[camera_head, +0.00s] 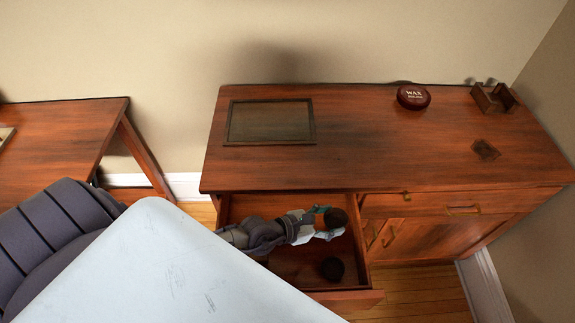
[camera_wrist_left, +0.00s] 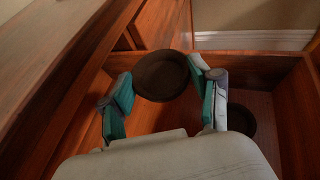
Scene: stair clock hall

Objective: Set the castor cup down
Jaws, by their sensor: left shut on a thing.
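My left gripper (camera_head: 322,222) reaches into the open drawer (camera_head: 345,300) of the sideboard and is shut on a dark round castor cup (camera_head: 336,217). In the left wrist view the held cup (camera_wrist_left: 162,76) sits between the teal-padded fingertips of the gripper (camera_wrist_left: 160,92). A second dark cup (camera_head: 332,268) lies in the drawer, nearer its front; in the left wrist view this cup (camera_wrist_left: 241,120) is partly hidden behind the right finger. I cannot tell whether the held cup touches the drawer floor. My right gripper is not in view.
The sideboard top (camera_head: 360,150) bears a framed dark panel (camera_head: 270,122), a wax tin (camera_head: 413,97), a small wooden holder (camera_head: 495,98) and a dark square patch (camera_head: 485,150). Drawer walls stand close around the gripper. Another table (camera_head: 75,140) is at left.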

